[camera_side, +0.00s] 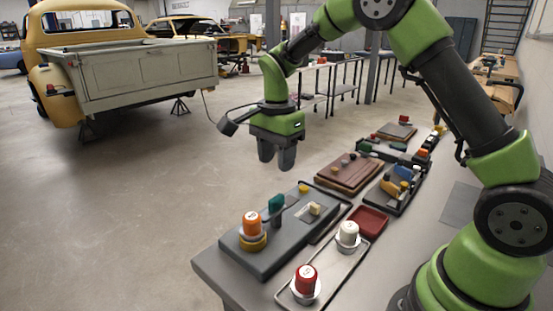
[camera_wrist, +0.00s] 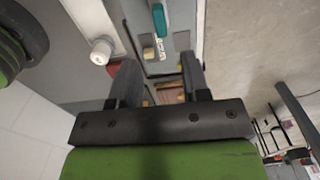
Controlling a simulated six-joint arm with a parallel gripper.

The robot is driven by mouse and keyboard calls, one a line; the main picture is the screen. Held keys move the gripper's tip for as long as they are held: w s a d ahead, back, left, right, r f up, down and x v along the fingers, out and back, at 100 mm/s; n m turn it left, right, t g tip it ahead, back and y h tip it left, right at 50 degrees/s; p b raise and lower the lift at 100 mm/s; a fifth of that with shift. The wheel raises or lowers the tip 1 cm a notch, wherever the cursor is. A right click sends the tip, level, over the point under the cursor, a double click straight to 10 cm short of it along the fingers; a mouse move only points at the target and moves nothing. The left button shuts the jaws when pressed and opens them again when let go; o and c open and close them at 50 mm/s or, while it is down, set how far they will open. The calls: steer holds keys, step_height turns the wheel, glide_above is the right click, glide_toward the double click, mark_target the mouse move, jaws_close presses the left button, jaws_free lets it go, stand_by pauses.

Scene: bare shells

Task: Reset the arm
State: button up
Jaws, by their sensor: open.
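My gripper (camera_side: 277,158) hangs from the green arm with its fingers pointing down, above the far left edge of the bench. It is raised clear of the things below. In the wrist view my gripper (camera_wrist: 160,78) shows two dark fingers spread apart, with nothing between them. The arm is bent, with the elbow high and out of the top of the side view.
On the bench (camera_side: 215,268) stand a grey board (camera_side: 265,262) with an orange-capped knob (camera_side: 252,225), a tray (camera_side: 330,275) with red (camera_side: 305,280) and white (camera_side: 348,234) knobs, a red dish (camera_side: 370,222) and a brown board (camera_side: 345,178).

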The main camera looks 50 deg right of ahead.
steer(key=s+a+r+n+t, duration=0.2)
steer(key=s+r+n, duration=0.25)
steer(key=r, duration=0.35)
steer(key=s+a+r+n+t+y, duration=0.1)
steer(key=s+r+n+t, duration=0.1)
steer(key=s+n, duration=0.3)
steer(key=s+a+r+n+t+y, duration=0.1)
steer(key=s+a+r+n+t, duration=0.1)
steer(key=s, duration=1)
steer(key=r+n+t, duration=0.1)
steer(key=n, duration=0.1)
steer(key=shift+a+r+n, duration=0.15)
steer(key=shift+a+n, duration=0.1)
steer(key=shift+n, duration=0.1)
